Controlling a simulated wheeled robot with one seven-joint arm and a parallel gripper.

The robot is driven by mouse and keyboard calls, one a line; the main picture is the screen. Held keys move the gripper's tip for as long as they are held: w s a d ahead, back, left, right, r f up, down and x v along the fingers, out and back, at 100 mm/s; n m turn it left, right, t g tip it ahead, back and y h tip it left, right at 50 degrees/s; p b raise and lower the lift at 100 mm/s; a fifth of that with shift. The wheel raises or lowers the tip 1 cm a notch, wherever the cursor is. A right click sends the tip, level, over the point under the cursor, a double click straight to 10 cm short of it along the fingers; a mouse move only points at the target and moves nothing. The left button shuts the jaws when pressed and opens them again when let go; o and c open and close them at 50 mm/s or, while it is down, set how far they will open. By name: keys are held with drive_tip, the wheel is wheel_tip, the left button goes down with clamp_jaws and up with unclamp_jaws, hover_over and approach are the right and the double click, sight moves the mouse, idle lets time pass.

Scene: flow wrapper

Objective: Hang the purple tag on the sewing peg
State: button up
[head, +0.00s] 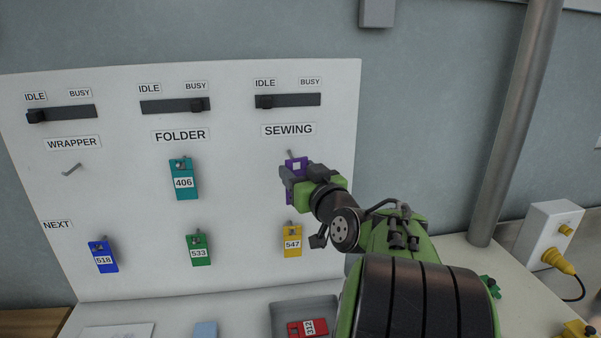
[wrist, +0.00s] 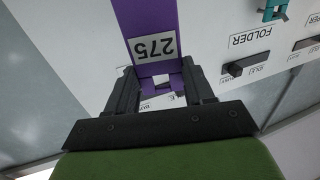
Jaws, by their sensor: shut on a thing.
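The purple tag (head: 295,164), numbered 275 in the wrist view (wrist: 150,25), is in front of the white board just below the SEWING label. My gripper (head: 292,177) is shut on it, with one finger on each side near its holed end in the wrist view (wrist: 158,82). The sewing peg (head: 290,153) shows just above the tag's top edge. I cannot tell whether the peg passes through the tag's hole. My gripper hides much of the tag in the head view.
The wrapper peg (head: 72,169) is bare. A teal tag 406 (head: 184,182) hangs under FOLDER. Below hang blue 518 (head: 103,256), green 533 (head: 198,250) and yellow 547 (head: 292,241) tags. A grey tray (head: 285,312) holds a red tag 312 (head: 306,329). A metal pole (head: 515,120) stands right.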

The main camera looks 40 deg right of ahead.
drive_tip(key=shift+s+d+p+x, duration=0.1)
drive_tip(key=shift+d+p+x, duration=0.15)
drive_tip(key=shift+p+x, duration=0.6)
drive_tip(key=shift+s+d+p+x, duration=0.15)
drive_tip(key=shift+p+x, duration=0.45)
drive_tip(key=shift+x, duration=0.6)
drive_tip(key=shift+d+p+x, duration=0.3)
drive_tip(key=shift+p+x, duration=0.4)
drive_tip(key=shift+x, duration=0.3)
drive_tip(key=shift+w+d+f+b, duration=0.45)
drive_tip(key=shift+w+f+b, duration=0.3)
drive_tip(key=shift+b, duration=0.2)
drive_tip(key=o, duration=1.1)
drive_tip(key=shift+s, duration=0.1)
